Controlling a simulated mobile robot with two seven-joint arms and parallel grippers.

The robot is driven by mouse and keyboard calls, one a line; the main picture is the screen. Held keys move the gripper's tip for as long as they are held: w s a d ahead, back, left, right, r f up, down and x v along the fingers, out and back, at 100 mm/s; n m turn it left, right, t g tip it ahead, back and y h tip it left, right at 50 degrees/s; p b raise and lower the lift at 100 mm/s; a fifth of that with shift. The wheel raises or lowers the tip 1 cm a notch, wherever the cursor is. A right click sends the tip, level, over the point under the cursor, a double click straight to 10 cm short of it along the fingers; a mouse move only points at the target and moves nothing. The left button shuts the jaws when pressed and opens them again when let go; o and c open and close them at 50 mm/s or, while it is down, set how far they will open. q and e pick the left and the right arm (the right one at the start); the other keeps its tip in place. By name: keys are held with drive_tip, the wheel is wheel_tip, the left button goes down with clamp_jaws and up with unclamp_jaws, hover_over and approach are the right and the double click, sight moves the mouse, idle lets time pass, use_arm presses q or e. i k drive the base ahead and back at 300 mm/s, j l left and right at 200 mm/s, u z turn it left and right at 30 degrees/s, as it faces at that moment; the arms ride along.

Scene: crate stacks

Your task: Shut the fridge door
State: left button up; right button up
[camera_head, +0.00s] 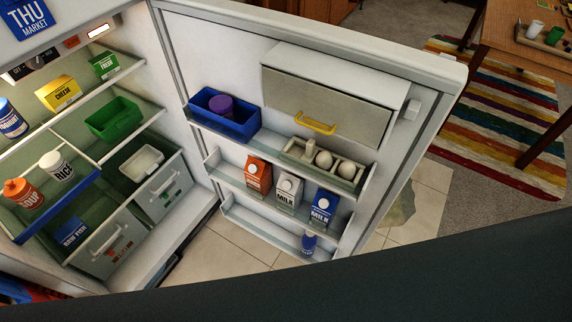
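The fridge door (330,40) stands wide open, its inner side facing me. It carries a white flip-front box (325,97) with a yellow handle (316,123), and shelves below it. The fridge interior (90,90) at the left shows food on shelves and two drawers. Neither of my grippers is in view. A dark, unclear surface covers the bottom of the view.
A wooden table (520,52) with a tray on it stands at the upper right, over a striped rug (480,110). Tiled floor (420,205) shows below and to the right of the door. A wooden cabinet (315,8) is behind the door.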

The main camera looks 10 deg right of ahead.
sight(266, 59)
drive_tip(key=l+u, duration=0.2)
drive_tip(key=l, duration=0.4)
drive_tip(key=l+u, duration=0.2)
drive_tip(key=l, duration=0.35)
drive_tip(key=k+l+u, duration=0.15)
drive_tip(key=l, duration=0.4)
drive_tip(key=l+u, duration=0.25)
drive_tip(key=l, duration=0.2)
drive_tip(key=k+l+u, duration=0.25)
drive_tip(key=l, duration=0.15)
drive_tip(key=l+u, duration=0.25)
drive_tip(key=l, duration=0.2)
drive_tip(key=k+l+u, duration=0.25)
drive_tip(key=l, duration=0.15)
drive_tip(key=l+u, duration=0.4)
drive_tip(key=l, duration=0.5)
drive_tip(key=i+l+u, duration=0.1)
drive_tip(key=l, duration=0.2)
drive_tip(key=l+u, duration=0.1)
drive_tip(key=l, duration=0.25)
drive_tip(key=k+j, duration=0.1)
drive_tip(key=u, duration=0.1)
